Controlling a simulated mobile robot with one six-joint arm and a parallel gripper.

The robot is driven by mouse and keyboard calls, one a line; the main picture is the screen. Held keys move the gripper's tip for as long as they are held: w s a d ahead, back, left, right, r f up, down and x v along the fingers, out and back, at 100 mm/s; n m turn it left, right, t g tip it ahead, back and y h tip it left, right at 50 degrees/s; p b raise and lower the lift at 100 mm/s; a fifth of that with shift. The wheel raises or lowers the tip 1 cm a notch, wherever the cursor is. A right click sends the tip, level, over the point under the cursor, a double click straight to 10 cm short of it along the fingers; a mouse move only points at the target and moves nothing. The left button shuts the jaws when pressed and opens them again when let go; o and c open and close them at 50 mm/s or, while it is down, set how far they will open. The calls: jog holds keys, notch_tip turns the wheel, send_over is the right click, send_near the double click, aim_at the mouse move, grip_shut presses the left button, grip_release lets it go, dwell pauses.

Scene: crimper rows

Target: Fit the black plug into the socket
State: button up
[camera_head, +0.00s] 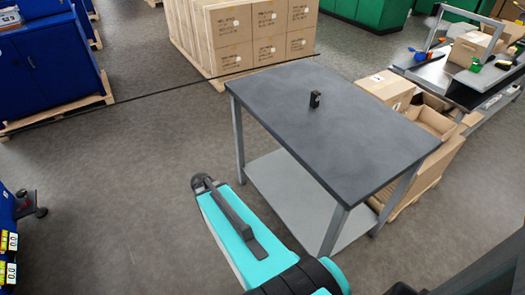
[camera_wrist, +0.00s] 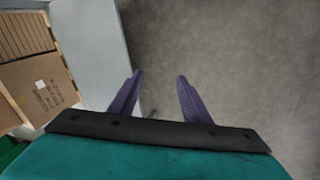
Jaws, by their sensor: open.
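A small black upright object (camera_head: 315,99) stands alone on the dark grey table top (camera_head: 350,140), a little toward the far edge. It is too small to tell whether it is the plug, the socket or both together. My gripper (camera_wrist: 160,75) shows in the wrist view with two purple fingers spread apart and nothing between them. It is over grey floor, beside the table's edge, and no plug or socket shows in that view. I cannot make out the fingers in the head view.
Cardboard boxes (camera_head: 390,88) stand right behind the table, and stacked cartons (camera_head: 235,40) stand beyond it. A grey lower shelf (camera_head: 295,190) sits under the table top. A blue cabinet (camera_head: 50,65) stands at upper left. Most of the table top is clear.

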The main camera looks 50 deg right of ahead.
jog(key=s+a+f+n+g+y+b, duration=0.3)
jog(key=s+a+f+n+b, duration=0.3)
jog(key=s+a+f, duration=1.4)
notch_tip(320, 180, down, 4)
jog(key=a+b, duration=0.1)
jog(key=b, duration=0.1)
jog(key=shift+s+a+r+g+b, duration=0.15)
jog(key=shift+r+g+b, duration=0.05)
jog(key=shift+g+b, duration=0.2)
jog(key=c, duration=0.3)
